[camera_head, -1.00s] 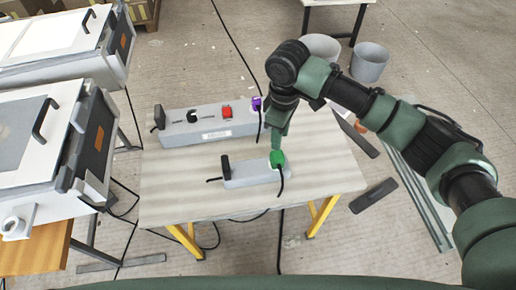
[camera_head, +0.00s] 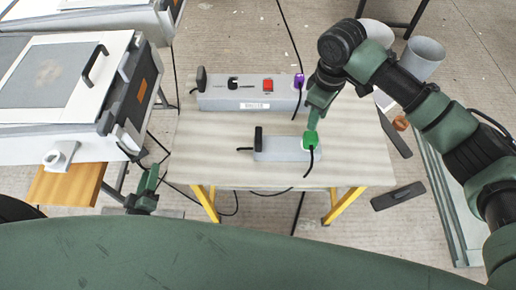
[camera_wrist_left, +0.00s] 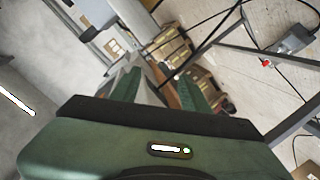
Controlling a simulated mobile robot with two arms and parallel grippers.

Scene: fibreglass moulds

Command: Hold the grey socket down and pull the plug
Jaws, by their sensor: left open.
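A small grey socket (camera_head: 278,156) lies on the pale table. A green plug (camera_head: 311,141) sits at its right end, and a black upright piece (camera_head: 259,138) stands at its left end. My right gripper (camera_head: 313,122) points down just above the green plug. Its fingertips look close to the plug, but whether they touch or grip it is unclear. My left gripper (camera_head: 147,188) is low at the left, off the table's front left corner, well away from the socket. In the left wrist view my left gripper (camera_wrist_left: 158,88) is open with nothing between its fingers.
A larger grey box (camera_head: 225,104) with a red switch (camera_head: 267,85) and a purple plug (camera_head: 299,80) stands behind the socket. Grey-white mould units (camera_head: 60,130) stand left of the table (camera_head: 215,168). Black cables hang below. The table's front left is clear.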

